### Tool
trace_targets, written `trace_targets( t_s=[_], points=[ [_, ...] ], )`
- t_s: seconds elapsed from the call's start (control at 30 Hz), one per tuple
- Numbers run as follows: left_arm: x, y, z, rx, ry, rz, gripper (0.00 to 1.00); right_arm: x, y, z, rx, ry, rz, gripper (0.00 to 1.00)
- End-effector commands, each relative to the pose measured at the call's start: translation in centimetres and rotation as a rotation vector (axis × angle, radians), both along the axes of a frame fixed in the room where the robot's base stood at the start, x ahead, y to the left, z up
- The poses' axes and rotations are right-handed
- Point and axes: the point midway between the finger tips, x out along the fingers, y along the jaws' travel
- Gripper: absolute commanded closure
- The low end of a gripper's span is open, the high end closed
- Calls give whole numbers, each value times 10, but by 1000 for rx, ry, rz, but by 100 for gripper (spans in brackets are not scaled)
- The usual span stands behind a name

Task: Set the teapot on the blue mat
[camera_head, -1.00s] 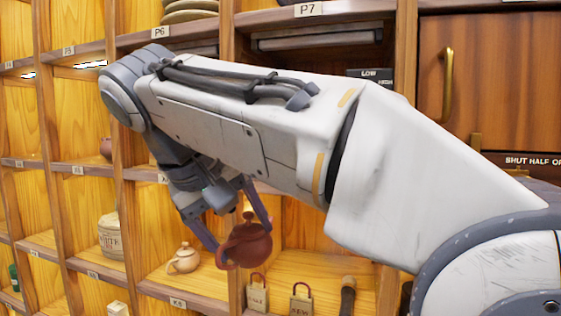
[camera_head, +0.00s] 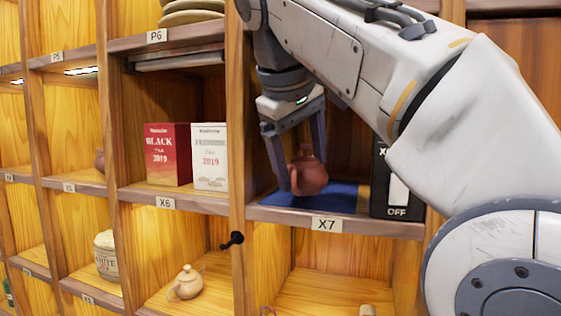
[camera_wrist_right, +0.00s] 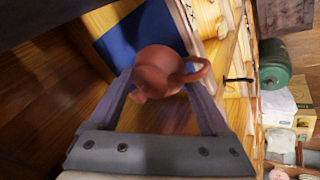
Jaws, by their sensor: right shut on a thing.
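The red-brown teapot (camera_head: 308,176) is between the fingers of my right gripper (camera_head: 301,172), inside the compartment labelled X7. The gripper is shut on it, and the teapot stands roughly upright. The blue mat (camera_head: 338,198) lies on the floor of that compartment. The teapot is over the mat in the head view; I cannot tell whether its base touches it. The right wrist view shows the teapot (camera_wrist_right: 158,68) between the fingers, with the mat (camera_wrist_right: 115,42) beyond it, partly hidden. My left gripper is not in view.
A black box marked OFF (camera_head: 397,190) stands at the right of X7. A wooden upright (camera_head: 237,130) bounds it on the left. A red box (camera_head: 167,155) and a white box (camera_head: 210,157) stand in X6. A tan teapot (camera_head: 186,282) sits on the shelf below.

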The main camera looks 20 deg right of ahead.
Motion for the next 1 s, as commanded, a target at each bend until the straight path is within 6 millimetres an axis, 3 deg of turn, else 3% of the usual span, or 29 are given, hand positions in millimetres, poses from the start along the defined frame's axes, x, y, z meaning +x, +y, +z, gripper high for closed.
trace_targets(
  t_s=[0.27,0.4,0.6,1.0],
  points=[
    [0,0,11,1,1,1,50,23,-17,1,1,2,-5,91],
    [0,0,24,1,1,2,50,47,-33,3,0,3,-8,91],
    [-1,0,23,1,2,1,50,46,-31,-14,0,0,1,91],
    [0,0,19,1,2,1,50,46,-31,-20,0,0,-1,91]
  ],
)
